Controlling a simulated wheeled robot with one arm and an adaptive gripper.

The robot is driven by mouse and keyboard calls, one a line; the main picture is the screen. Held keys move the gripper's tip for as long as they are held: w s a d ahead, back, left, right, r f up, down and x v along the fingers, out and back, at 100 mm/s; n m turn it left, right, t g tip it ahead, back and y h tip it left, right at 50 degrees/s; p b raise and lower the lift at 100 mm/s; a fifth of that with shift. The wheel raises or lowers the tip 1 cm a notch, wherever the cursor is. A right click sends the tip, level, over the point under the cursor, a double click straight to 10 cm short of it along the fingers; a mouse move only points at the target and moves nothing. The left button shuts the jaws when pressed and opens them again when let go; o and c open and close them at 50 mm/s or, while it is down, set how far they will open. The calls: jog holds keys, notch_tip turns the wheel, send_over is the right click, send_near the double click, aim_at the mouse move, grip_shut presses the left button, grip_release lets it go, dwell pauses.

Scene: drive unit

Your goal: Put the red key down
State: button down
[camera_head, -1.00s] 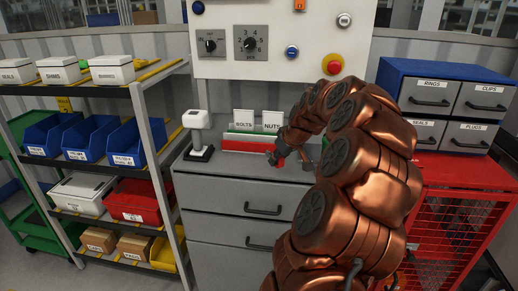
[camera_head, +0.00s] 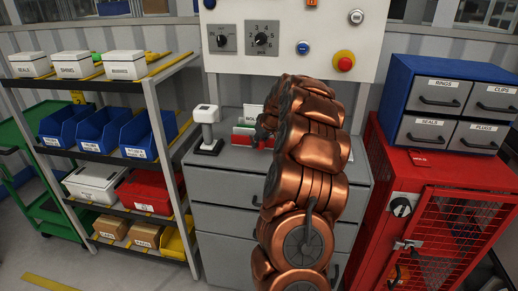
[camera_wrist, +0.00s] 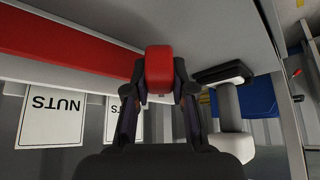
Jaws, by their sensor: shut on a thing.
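The red key (camera_wrist: 160,68) is between the fingers of my gripper (camera_wrist: 160,88) in the wrist view. Only its blocky red head shows clearly; the rest is hidden by the fingers. The gripper is shut on it, close to the grey drawer cabinet's top (camera_wrist: 200,18). I cannot tell whether the key touches that top. In the head view my copper arm covers most of the gripper and hides the key; a dark part of the gripper shows beside the file holders on the cabinet (camera_head: 225,185).
A white handheld device on a stand (camera_head: 207,125) is left of the gripper. A red holder (camera_wrist: 60,40) and the NUTS card (camera_wrist: 52,115) are close by. A control panel (camera_head: 285,35) rises behind. A red mesh cabinet (camera_head: 385,165) is right, a loaded shelf (camera_head: 150,90) left.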

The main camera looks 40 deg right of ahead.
aim_at(259, 149)
notch_tip(259, 149, down, 3)
jog(key=shift+r+p, duration=0.1)
jog(key=shift+p, duration=0.45)
jog(key=shift+f, duration=0.25)
jog(key=shift+f, duration=0.1)
jog(key=shift+f, duration=0.1)
jog(key=c, duration=1)
grip_release()
